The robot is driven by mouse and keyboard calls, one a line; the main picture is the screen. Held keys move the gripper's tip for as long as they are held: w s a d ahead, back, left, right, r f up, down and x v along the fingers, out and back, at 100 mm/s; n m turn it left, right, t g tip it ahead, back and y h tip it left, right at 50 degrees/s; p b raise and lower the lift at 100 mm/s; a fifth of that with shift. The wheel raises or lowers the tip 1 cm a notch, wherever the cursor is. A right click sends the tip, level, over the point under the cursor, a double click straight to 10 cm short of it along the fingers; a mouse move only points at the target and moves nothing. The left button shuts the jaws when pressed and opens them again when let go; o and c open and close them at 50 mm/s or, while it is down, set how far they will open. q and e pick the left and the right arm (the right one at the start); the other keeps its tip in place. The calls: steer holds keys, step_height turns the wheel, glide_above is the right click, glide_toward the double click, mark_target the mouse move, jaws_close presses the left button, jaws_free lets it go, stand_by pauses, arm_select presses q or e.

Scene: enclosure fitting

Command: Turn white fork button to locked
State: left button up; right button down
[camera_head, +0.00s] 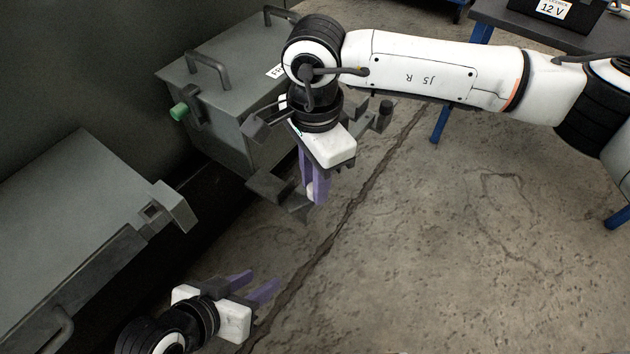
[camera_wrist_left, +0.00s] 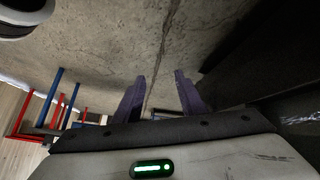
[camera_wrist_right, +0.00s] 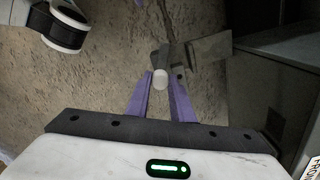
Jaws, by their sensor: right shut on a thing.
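The white fork button (camera_wrist_right: 160,79) is a small round white knob on a dark grey metal piece, seen in the right wrist view. It also shows as a small pale spot in the head view (camera_head: 311,190). My right gripper (camera_head: 314,193) points down at it in front of the right-hand grey box; its purple fingers are shut on the button. The fingers hide part of it, and I cannot tell how it is turned. My left gripper (camera_head: 259,284) is low in the head view, open and empty; its parted fingers show in the left wrist view (camera_wrist_left: 160,92).
A grey box (camera_head: 222,70) with handles and a green knob (camera_head: 179,112) stands behind my right gripper. Another grey enclosure (camera_head: 85,195) with a square-holed bracket (camera_head: 172,206) is at left. A blue-legged table (camera_head: 482,32) is at upper right. Open concrete floor lies at right.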

steer(key=m, duration=0.3)
steer(key=shift+m+b, duration=0.4)
steer(key=m, duration=0.2)
steer(key=shift+a+m, duration=0.1)
steer(key=shift+m, duration=0.2)
steer(key=m+b, duration=0.1)
steer(key=m, duration=0.3)
arm_select(q)
steer(key=shift+w+d+r+h, duration=0.2)
steer(key=shift+d+h, duration=0.2)
steer(key=shift+d, duration=0.15)
arm_select(e)
steer(key=shift+m, duration=1.2)
arm_select(q)
steer(key=shift+w+r, duration=0.1)
steer(key=shift+w, duration=0.05)
arm_select(e)
steer(key=c, duration=1.5)
jaws_free()
steer(key=shift+c, duration=0.2)
steer(key=shift+r, duration=0.1)
